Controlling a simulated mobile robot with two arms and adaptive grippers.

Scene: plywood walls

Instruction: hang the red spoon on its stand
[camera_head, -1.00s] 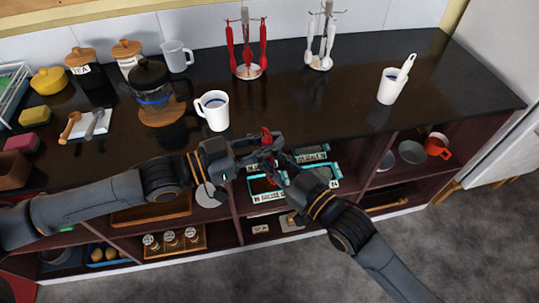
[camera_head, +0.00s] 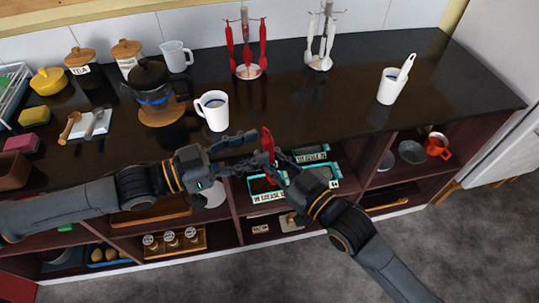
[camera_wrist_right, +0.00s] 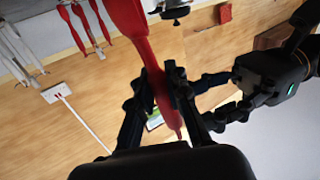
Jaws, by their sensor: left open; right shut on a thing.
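The red spoon (camera_head: 268,141) is held upright in front of the counter's front edge. My right gripper (camera_head: 276,157) is shut on it, and its fingers clasp the red spoon in the right wrist view (camera_wrist_right: 150,70). My left gripper (camera_head: 247,151) is open and empty, just left of the spoon; it also shows at the right of the wrist view (camera_wrist_right: 212,104). The stand (camera_head: 245,18) with red utensils hanging on it is at the back of the counter. Some of these red utensils (camera_wrist_right: 85,22) show at the wrist view's upper left.
A second stand (camera_head: 327,12) carries white utensils. A white mug (camera_head: 213,113) stands between my left arm and the red stand. A white cup (camera_head: 388,88) with a white utensil is at the right. The counter is clear between them. Shelves (camera_head: 237,212) lie below.

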